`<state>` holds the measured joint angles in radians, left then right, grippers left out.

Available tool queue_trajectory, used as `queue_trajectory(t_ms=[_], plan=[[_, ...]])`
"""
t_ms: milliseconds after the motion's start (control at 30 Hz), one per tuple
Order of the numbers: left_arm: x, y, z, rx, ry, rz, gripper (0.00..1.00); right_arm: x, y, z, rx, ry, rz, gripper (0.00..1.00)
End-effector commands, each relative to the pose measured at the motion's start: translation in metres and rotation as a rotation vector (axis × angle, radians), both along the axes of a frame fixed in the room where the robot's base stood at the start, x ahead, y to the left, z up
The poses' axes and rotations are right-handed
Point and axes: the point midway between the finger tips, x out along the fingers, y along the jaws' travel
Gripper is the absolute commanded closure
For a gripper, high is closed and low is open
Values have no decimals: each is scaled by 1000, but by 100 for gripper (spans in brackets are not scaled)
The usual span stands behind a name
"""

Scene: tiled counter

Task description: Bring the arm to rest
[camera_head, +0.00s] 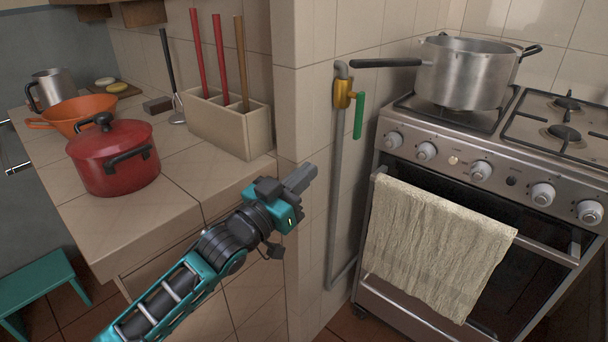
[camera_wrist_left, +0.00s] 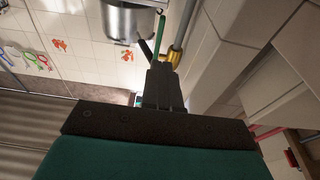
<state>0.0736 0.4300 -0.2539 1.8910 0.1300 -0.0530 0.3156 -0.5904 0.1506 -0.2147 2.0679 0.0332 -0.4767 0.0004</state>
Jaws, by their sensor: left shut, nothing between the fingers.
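My left arm comes in from the lower left in the head view, and my left gripper (camera_head: 300,179) is shut and empty. It is in the air in front of the tiled wall corner, between the counter and the stove. In the left wrist view the shut fingers (camera_wrist_left: 162,88) point toward the gas pipe, with nothing between them. My right gripper shows in neither view.
A gas pipe with a yellow valve (camera_head: 343,94) and green handle (camera_head: 359,115) runs down the wall. A steel pot (camera_head: 465,75) stands on the stove (camera_head: 480,160); a towel (camera_head: 430,245) hangs on its oven handle. A red pot (camera_head: 112,160) stands on the counter (camera_head: 150,215).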

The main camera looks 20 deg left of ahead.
Motion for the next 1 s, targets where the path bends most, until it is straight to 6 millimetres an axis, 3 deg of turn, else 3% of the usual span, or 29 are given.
queue_trajectory(t_ms=[233,367,467,700,833,1000], plan=[[-2,-1,-3,2,14,4,100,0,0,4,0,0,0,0],[-19,-3,-26,20,108,27,100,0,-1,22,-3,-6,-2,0],[-48,-6,-58,54,239,60,100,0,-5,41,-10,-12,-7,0],[-151,-10,-133,168,582,122,100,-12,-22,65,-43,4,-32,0],[-196,-11,-154,214,706,135,100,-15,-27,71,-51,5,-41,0],[-222,-11,-167,243,773,139,100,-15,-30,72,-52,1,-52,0]])
